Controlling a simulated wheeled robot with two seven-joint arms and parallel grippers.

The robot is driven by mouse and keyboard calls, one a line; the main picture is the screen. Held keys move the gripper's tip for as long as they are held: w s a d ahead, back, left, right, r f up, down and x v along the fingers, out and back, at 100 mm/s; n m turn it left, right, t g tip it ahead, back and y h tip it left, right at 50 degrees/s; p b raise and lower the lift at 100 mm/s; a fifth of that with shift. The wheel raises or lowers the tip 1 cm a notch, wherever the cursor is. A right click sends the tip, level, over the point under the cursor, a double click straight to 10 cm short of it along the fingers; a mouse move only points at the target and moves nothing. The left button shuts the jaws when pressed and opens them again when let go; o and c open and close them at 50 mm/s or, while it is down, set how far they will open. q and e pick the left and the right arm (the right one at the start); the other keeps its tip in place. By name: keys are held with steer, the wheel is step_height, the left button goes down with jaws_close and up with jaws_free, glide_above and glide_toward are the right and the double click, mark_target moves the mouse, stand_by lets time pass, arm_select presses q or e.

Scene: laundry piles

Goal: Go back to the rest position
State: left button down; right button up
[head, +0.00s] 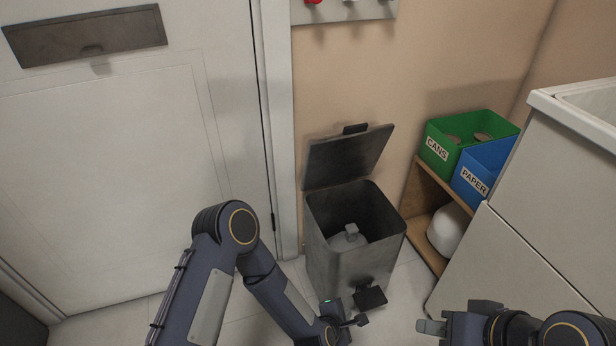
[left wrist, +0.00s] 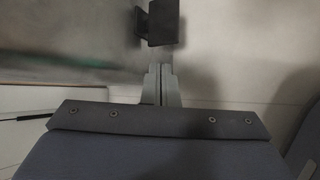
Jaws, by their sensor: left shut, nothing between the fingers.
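My left gripper (head: 358,320) is low in front of the grey pedal bin (head: 340,262). Its fingers (left wrist: 160,82) are shut and empty in the left wrist view. They point toward the dark pedal (head: 370,297), which also shows in the left wrist view (left wrist: 163,24); I cannot tell whether they touch it. The bin's lid (head: 346,158) stands open, and a grey object (head: 348,237) lies inside. My right gripper (head: 432,327) is at the bottom right edge of the head view, apart from the bin; its finger opening is unclear.
A white door (head: 120,180) is at the left. Right of the bin, a wooden shelf (head: 437,185) holds a green CANS box (head: 437,149), a blue PAPER box (head: 473,180) and a white rounded object (head: 446,230). A white cabinet (head: 540,200) stands close at the right.

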arm_select(q)
steer(key=w+a+r+m, duration=0.1)
steer(key=a+r+m, duration=0.2)
steer(key=a+r, duration=0.35)
steer(key=w+a+r+m, duration=0.2)
steer(key=a+r+m, duration=0.15)
steer(key=r, duration=0.65)
steer(key=w+a+r+m, duration=0.1)
steer(key=a+r+m, duration=0.2)
steer(key=a+r, duration=0.4)
steer(key=s+a+r+m, duration=0.4)
steer(key=s+a+r, duration=0.5)
steer(key=s+a+r+m+g+y, duration=0.1)
steer(key=s+a+m, duration=0.1)
steer(key=s, duration=0.4)
steer(key=s+a+r+m+g+y, duration=0.1)
steer(key=s+a+m, duration=0.15)
steer(key=s, duration=0.45)
step_height(320, 180, up, 36)
steer(key=p, duration=3.6)
steer(key=shift+s, duration=0.25)
